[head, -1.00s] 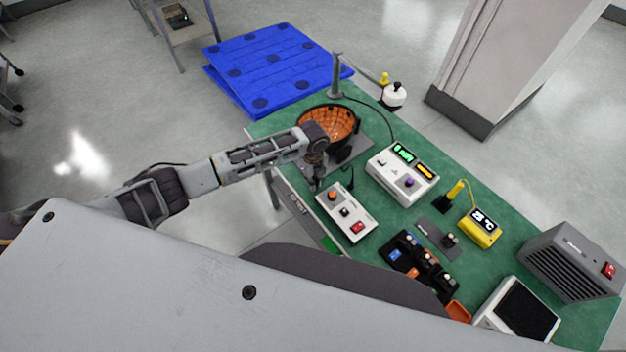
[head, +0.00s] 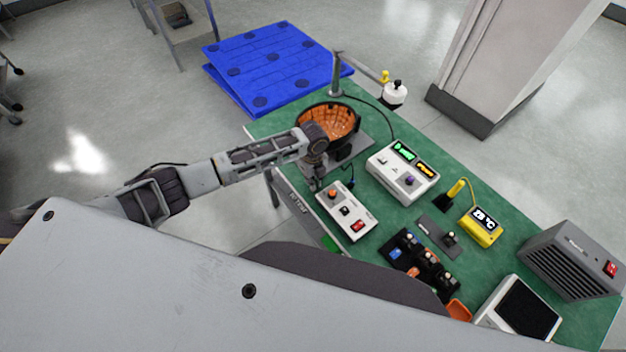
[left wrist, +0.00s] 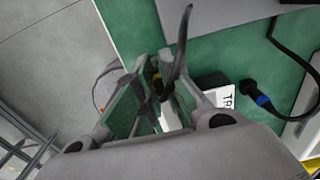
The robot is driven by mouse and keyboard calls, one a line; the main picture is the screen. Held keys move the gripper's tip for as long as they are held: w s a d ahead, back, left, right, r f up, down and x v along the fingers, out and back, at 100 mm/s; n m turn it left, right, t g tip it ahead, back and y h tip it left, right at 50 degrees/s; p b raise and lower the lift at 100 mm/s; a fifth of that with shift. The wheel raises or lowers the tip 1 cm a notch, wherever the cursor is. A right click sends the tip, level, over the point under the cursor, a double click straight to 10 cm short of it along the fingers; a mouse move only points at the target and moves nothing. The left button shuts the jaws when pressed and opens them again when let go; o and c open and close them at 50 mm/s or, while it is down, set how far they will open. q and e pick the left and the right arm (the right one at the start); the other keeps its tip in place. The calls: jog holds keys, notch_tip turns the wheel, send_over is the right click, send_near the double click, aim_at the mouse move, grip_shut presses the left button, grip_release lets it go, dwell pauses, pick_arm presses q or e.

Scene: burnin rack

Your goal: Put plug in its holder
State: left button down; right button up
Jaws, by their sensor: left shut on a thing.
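My left gripper (head: 317,184) is over the near left edge of the green bench, beside a white box with coloured buttons (head: 347,212). In the left wrist view its fingers (left wrist: 160,100) are shut on a dark cabled piece, likely a plug (left wrist: 166,78), with a yellowish spot near its end. Its cable rises between the fingers; the fingers hide most of its body. Another black plug with a blue ring (left wrist: 263,101) is apart from the fingers, to their right, with its cable curving away. I cannot tell which fixture is the holder. My right gripper is not in view.
An orange-lined bowl (head: 330,118) stands close behind the gripper. A white display unit (head: 402,172), yellow meter (head: 480,228), black tray of small parts (head: 405,250) and grey heater-like box (head: 575,262) fill the bench to the right. Narrow green strips are bare between them.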

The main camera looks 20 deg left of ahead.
pick_arm(q)
jog(key=shift+f, duration=0.55)
jog(key=c, duration=1.5)
grip_release()
jog(key=shift+r, duration=0.15)
jog(key=shift+r, duration=5.9)
jog(key=shift+s+d+f, duration=0.1)
